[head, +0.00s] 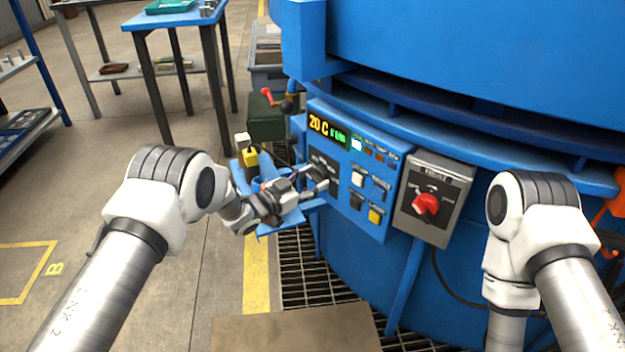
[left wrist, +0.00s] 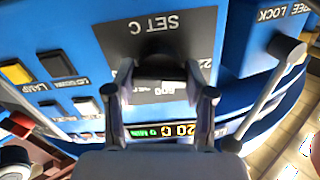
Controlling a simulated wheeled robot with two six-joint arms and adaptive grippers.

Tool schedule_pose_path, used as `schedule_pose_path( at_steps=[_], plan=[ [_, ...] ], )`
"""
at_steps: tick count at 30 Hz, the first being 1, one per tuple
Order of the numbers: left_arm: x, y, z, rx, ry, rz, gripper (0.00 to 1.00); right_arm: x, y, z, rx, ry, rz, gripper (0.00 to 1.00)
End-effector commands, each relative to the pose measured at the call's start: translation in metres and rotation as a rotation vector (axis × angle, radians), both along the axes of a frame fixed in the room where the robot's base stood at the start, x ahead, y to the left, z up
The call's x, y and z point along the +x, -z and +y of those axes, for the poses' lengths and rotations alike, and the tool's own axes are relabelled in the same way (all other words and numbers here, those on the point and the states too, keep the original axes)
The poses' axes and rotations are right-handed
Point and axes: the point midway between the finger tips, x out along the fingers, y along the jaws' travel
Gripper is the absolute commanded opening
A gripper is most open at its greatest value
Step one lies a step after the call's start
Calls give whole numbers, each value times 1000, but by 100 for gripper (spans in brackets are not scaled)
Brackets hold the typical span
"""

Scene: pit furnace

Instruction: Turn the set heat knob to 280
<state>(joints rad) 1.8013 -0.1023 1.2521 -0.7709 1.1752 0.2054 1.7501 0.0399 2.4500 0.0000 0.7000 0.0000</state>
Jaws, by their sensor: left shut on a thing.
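The set heat knob (left wrist: 160,62) is a dark round knob on a dark plate (left wrist: 110,40) lettered "SET C", upside down in the left wrist view. My left gripper (left wrist: 158,82) is shut on the knob, one finger on each side. The fingers hide much of the knob and its scale, so I cannot read where it points. In the head view my left gripper (head: 318,186) reaches the left part of the blue control panel (head: 345,212). The display (head: 327,130) above reads 20 C. My right gripper is out of the head view.
A grey box with a red rotary switch (head: 426,204) is right of the panel. Several push buttons (head: 358,180) sit right of the knob. A lever with a grey handle (left wrist: 277,95) is beside the panel. A blue table (head: 172,18) stands at the back left.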

Motion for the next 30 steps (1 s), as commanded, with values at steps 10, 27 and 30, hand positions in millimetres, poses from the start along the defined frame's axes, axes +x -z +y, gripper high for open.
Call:
schedule_pose_path(
  at_steps=[10,27,30],
  plan=[
    [0,1,0,170,1,-172,19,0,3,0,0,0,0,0],
    [0,1,0,168,1,-170,79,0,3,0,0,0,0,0],
    [-3,1,5,168,-1,-170,79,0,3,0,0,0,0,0]
  ],
)
